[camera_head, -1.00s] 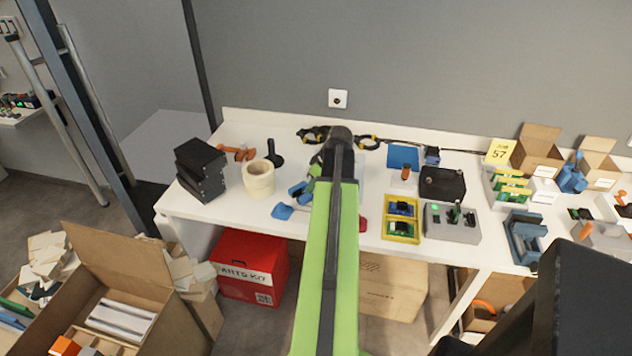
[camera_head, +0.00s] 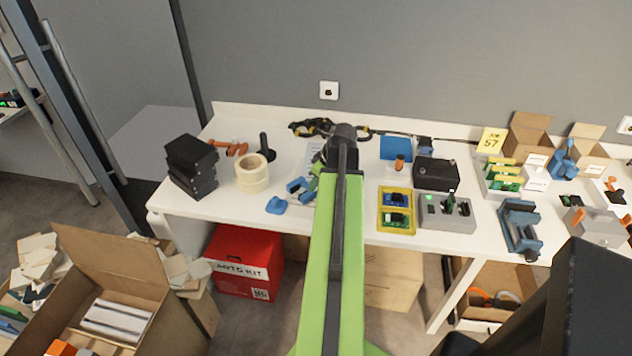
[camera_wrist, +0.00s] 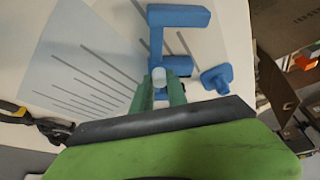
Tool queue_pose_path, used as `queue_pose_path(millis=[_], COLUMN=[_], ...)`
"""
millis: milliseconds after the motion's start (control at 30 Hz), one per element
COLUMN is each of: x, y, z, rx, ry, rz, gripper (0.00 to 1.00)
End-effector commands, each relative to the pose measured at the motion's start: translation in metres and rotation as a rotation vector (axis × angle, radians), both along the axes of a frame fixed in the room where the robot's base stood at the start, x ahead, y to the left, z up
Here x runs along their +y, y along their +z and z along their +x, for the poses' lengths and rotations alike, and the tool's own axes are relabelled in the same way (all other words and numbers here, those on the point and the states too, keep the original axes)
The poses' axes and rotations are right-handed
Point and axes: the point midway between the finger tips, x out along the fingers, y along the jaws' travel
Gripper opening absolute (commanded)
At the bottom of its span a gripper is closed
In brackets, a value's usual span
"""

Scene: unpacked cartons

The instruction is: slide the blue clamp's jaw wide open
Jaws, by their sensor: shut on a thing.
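The blue clamp (camera_wrist: 157,42) lies on a lined white sheet (camera_wrist: 80,75) on the bench. In the wrist view, one jaw (camera_wrist: 180,16) is at the top, and a second blue jaw (camera_wrist: 178,66) sits below it with a gap between them. My gripper (camera_wrist: 160,84) is shut, its green fingers around a pale round-ended piece at the lower jaw.
Left of the clamp are a tape roll (camera_head: 252,173) and stacked black boxes (camera_head: 193,165). A yellow tray (camera_head: 396,222), a grey fixture (camera_head: 447,212) and another blue vise-like tool (camera_head: 520,226) stand to the right. A dark tool with yellow parts (camera_wrist: 45,127) lies at the wrist view's left.

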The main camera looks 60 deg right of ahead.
Motion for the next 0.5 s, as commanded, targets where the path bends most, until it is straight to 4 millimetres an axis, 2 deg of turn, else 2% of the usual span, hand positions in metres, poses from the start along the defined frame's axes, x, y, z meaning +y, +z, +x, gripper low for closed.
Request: queue_pose_path(millis=[367,400,500], x=[0.0009,0.0010,0.0009], y=[-0.0002,-0.0002,-0.0002], z=[0.0008,0.0008,0.0009], rx=[0.000,0.000,0.000], ry=[0.001,0.003,0.002], rz=[0.001,0.001,0.000], gripper=[0.00,0.21,0.34])
